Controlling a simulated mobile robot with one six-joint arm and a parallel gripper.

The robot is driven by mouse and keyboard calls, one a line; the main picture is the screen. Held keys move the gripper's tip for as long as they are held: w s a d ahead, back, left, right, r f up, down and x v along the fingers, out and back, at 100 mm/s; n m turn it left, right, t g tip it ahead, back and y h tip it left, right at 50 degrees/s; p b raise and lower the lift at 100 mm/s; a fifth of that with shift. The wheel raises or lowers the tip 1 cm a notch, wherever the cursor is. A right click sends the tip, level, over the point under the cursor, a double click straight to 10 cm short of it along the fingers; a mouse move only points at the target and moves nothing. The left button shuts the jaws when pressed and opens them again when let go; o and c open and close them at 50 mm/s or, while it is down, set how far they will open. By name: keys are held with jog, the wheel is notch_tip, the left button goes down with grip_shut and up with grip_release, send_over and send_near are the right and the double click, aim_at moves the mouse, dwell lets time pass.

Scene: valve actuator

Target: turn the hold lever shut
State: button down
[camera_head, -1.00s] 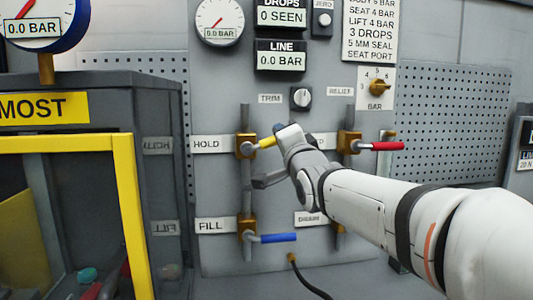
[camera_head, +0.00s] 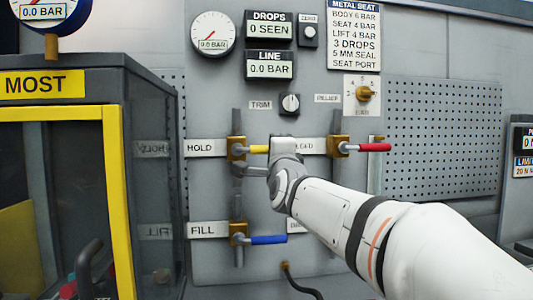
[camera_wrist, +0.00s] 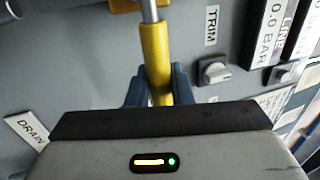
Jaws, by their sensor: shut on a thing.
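The hold lever (camera_head: 258,149) has a yellow handle and sits on a brass valve beside the HOLD label (camera_head: 200,148). It lies about level, pointing right, across its upright pipe. My gripper (camera_wrist: 157,84) is shut on the yellow handle, with a blue finger on either side of it in the wrist view. The handle (camera_wrist: 156,52) runs up from between the fingers to a silver stem. In the head view my wrist hides the handle's outer end and the fingertips.
A red lever (camera_head: 374,147) on another brass valve is close to the right of my wrist. A blue lever (camera_head: 268,240) at FILL is below. The TRIM knob (camera_head: 290,104) is just above. A yellow-framed cabinet (camera_head: 118,200) stands at the left.

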jog(key=shift+a+f, duration=0.15)
jog(key=shift+a, duration=0.05)
jog(key=c, duration=1.7)
grip_release()
jog(key=shift+o, duration=0.8)
jog(key=shift+s+a, duration=0.15)
jog(key=shift+a, duration=0.1)
jog(key=shift+o, duration=1)
jog(key=shift+d, duration=0.25)
jog(key=v, duration=0.7)
jog(key=shift+s+b, duration=0.3)
